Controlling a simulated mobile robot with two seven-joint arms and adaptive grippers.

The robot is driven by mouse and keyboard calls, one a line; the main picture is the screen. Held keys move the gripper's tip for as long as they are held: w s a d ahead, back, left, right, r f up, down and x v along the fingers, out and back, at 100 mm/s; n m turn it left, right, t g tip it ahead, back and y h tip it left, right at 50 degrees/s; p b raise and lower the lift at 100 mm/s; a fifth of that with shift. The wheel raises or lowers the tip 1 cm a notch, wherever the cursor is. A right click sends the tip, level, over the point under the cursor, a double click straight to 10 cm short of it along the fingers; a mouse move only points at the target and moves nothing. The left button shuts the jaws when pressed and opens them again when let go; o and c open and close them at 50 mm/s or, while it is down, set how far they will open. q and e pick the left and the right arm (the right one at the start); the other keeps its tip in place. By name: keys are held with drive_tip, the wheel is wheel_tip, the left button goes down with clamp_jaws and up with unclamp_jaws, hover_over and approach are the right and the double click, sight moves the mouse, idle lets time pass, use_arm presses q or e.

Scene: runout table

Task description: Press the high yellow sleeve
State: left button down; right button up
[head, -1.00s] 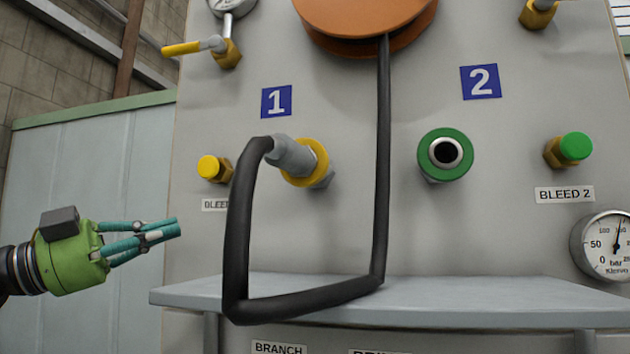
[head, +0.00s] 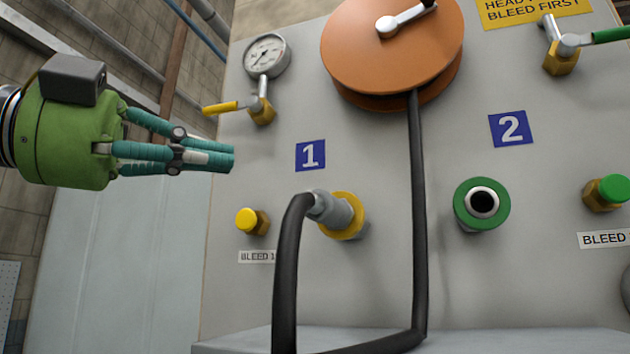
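The yellow sleeve (head: 356,214) is a ring around the coupling under the blue "1" plate on the grey panel. A grey hose plug (head: 332,211) sits in it and hides part of its face. My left gripper (head: 227,158) is at the upper left of the sleeve, apart from it, its fingers pointing right. Its teal fingers lie together, shut with nothing visible between them. My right gripper is not in view.
A black hose (head: 288,270) bends down from the plug and rises to the orange reel (head: 385,50). A yellow-capped bleed fitting (head: 246,221), gauge (head: 265,56) and yellow-handled valve (head: 222,107) are nearby. A green-ringed socket (head: 482,204) is right. A shelf (head: 500,341) lies below.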

sight(330, 211)
use_arm(q)
drive_tip(key=p+x, duration=0.3)
drive_tip(key=x, duration=0.7)
drive_tip(key=shift+s+r, duration=0.1)
drive_tip(key=shift+r, duration=0.05)
drive_tip(key=w+p, duration=0.1)
drive_tip(key=w+d+p, duration=0.1)
drive_tip(key=w, duration=0.1)
drive_tip(key=shift+w+d, duration=0.1)
drive_tip(key=shift+w, duration=0.4)
drive_tip(key=shift+s, duration=0.1)
